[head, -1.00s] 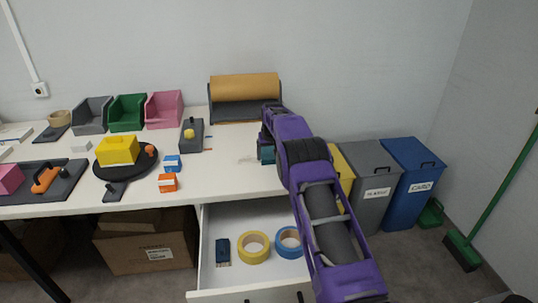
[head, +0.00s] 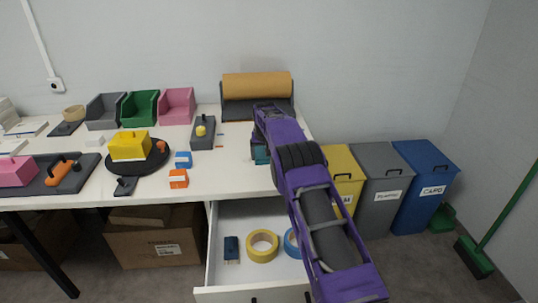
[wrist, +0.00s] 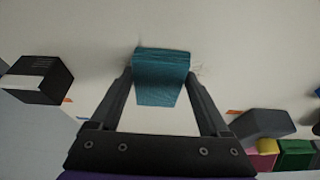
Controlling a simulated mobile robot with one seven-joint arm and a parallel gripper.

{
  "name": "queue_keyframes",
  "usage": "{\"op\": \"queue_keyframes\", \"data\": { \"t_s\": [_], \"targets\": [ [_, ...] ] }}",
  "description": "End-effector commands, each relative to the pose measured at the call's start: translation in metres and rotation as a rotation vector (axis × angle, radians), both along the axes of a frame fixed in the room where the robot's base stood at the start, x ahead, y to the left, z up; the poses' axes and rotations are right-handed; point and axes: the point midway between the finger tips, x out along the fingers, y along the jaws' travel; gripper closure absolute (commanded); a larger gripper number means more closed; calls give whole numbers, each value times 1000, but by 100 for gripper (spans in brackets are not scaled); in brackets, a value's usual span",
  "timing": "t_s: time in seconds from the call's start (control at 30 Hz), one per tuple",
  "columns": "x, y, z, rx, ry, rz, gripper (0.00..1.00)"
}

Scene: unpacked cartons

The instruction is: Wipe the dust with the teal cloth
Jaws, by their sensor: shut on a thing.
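The teal cloth (wrist: 162,80) is a folded block held between the two fingers of my gripper (wrist: 161,72) in the wrist view. Its far end is down at the white worktop. In the head view a small part of the cloth (head: 261,155) shows below my purple arm, near the table's right end. The dust is hard to make out. Faint brownish marks (wrist: 197,70) lie on the worktop just right of the cloth in the wrist view. Anything under the cloth or behind my arm is hidden.
A brown paper roll (head: 257,85) stands behind my gripper. An open drawer (head: 222,213) juts out below; bins (head: 422,185) stand right.

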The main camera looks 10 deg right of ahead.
Motion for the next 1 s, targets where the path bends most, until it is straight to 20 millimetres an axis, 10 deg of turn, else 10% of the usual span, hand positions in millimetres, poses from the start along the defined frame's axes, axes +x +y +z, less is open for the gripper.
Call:
{"op": "queue_keyframes", "data": {
  "t_s": [1.0],
  "targets": [
    [-1, 42, -2, 1, 5, -2, 82]
  ]
}}
